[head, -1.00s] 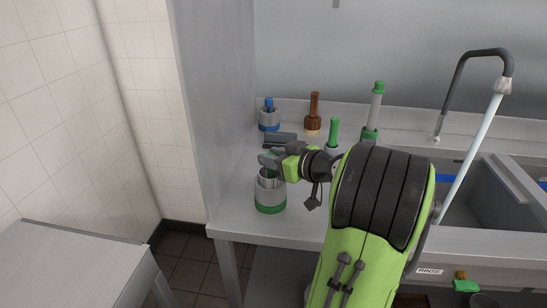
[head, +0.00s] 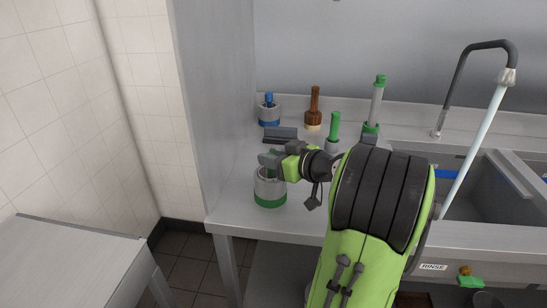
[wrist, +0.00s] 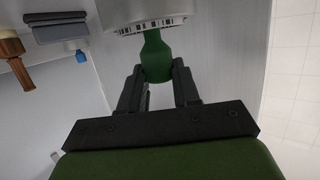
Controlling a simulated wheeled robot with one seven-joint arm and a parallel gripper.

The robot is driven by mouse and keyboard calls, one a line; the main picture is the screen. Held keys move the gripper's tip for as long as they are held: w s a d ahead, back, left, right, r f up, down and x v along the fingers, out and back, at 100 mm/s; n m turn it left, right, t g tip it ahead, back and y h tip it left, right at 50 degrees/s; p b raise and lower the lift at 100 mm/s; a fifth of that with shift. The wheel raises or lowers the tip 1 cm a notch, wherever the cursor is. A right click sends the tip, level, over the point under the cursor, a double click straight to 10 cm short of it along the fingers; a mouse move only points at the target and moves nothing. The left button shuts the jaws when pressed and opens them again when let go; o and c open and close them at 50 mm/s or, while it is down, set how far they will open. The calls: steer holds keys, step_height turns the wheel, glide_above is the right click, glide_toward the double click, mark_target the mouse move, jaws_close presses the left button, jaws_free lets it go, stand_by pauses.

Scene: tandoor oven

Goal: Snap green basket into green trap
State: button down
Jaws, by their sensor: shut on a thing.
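The green trap (head: 270,188) is a grey cylinder with a green band at its base, standing upright near the counter's front left corner. My gripper (head: 266,160) is just above its open top. In the wrist view my gripper (wrist: 158,85) is shut on the green neck of the green basket (wrist: 156,57). A pale ring with dark markings (wrist: 150,22) lies past the neck; I cannot tell if it is basket or trap. In the head view the basket's lower part seems to be within the trap's mouth. How deep it sits is hidden.
The sink and faucet (head: 475,85) are right. A wall panel (head: 215,110) borders the left.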

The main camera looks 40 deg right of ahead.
steer(key=shift+f+b, duration=0.4)
steer(key=shift+b, duration=0.05)
steer(key=c, duration=0.7)
jaws_free()
steer(key=shift+c, duration=0.2)
steer(key=v, duration=0.8)
steer(key=shift+a, duration=0.1)
